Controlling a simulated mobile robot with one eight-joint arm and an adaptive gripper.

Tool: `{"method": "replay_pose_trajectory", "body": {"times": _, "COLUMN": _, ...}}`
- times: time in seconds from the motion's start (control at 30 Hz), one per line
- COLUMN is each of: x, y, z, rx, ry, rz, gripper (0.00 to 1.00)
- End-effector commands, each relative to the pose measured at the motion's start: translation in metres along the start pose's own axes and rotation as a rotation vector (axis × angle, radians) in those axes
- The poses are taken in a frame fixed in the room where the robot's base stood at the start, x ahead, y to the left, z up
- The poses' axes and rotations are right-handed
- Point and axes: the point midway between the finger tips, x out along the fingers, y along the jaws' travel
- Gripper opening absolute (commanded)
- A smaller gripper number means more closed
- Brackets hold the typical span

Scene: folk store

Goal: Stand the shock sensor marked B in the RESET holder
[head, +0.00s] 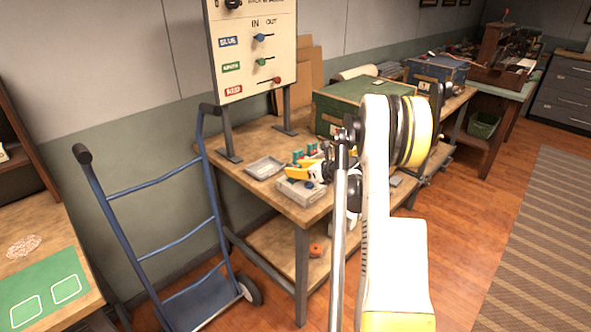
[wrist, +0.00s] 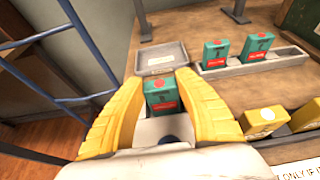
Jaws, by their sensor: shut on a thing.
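My gripper (wrist: 161,84) has yellow fingers closed around a teal block-shaped sensor (wrist: 160,98) with a red label; no letter on it can be read. The fingers hide its sides. Just beyond it is a shallow grey tray (wrist: 144,69) with a pale label too small to read; it looks empty. Two more teal sensors (wrist: 215,53) (wrist: 256,47) stand upright in a long grey rack (wrist: 290,55) to the right. I cannot tell which holder is marked RESET.
Yellow blocks (wrist: 262,121) stand to the right of my gripper. A grey box (head: 300,192) sits at the bench's front corner. A sign board (head: 255,50) on posts rises behind the tray. A blue hand truck (head: 165,235) stands left of the bench. A green case (head: 350,105) is farther back.

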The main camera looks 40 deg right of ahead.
Motion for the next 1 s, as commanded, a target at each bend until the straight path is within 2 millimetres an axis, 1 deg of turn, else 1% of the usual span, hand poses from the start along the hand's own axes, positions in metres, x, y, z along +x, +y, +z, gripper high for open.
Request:
{"method": "replay_pose_trajectory", "body": {"times": 0.03, "x": 0.001, "y": 0.000, "z": -0.002, "rx": 0.000, "ry": 0.000, "rz": 0.000, "gripper": 0.45}}
{"method": "replay_pose_trajectory", "body": {"times": 0.07, "x": 0.000, "y": 0.000, "z": -0.001, "rx": 0.000, "ry": 0.000, "rz": 0.000, "gripper": 0.55}}
{"method": "replay_pose_trajectory", "body": {"times": 0.1, "x": 0.000, "y": 0.000, "z": -0.001, "rx": 0.000, "ry": 0.000, "rz": 0.000, "gripper": 0.59}}
{"method": "replay_pose_trajectory", "body": {"times": 0.37, "x": 0.000, "y": 0.000, "z": 0.000, "rx": 0.000, "ry": 0.000, "rz": 0.000, "gripper": 0.59}}
{"method": "replay_pose_trajectory", "body": {"times": 0.47, "x": -0.002, "y": 0.000, "z": 0.004, "rx": 0.000, "ry": 0.000, "rz": 0.000, "gripper": 0.59}}
{"method": "replay_pose_trajectory", "body": {"times": 0.57, "x": -0.018, "y": -0.001, "z": 0.004, "rx": 0.002, "ry": 0.000, "rz": -0.003, "gripper": 0.59}}
{"method": "replay_pose_trajectory", "body": {"times": 0.8, "x": -0.073, "y": -0.001, "z": 0.005, "rx": 0.002, "ry": 0.000, "rz": -0.004, "gripper": 0.59}}
{"method": "replay_pose_trajectory", "body": {"times": 0.9, "x": -0.093, "y": -0.001, "z": 0.005, "rx": 0.001, "ry": 0.000, "rz": -0.003, "gripper": 0.59}}
{"method": "replay_pose_trajectory", "body": {"times": 1.0, "x": -0.108, "y": -0.001, "z": 0.004, "rx": 0.002, "ry": 0.000, "rz": -0.002, "gripper": 0.59}}
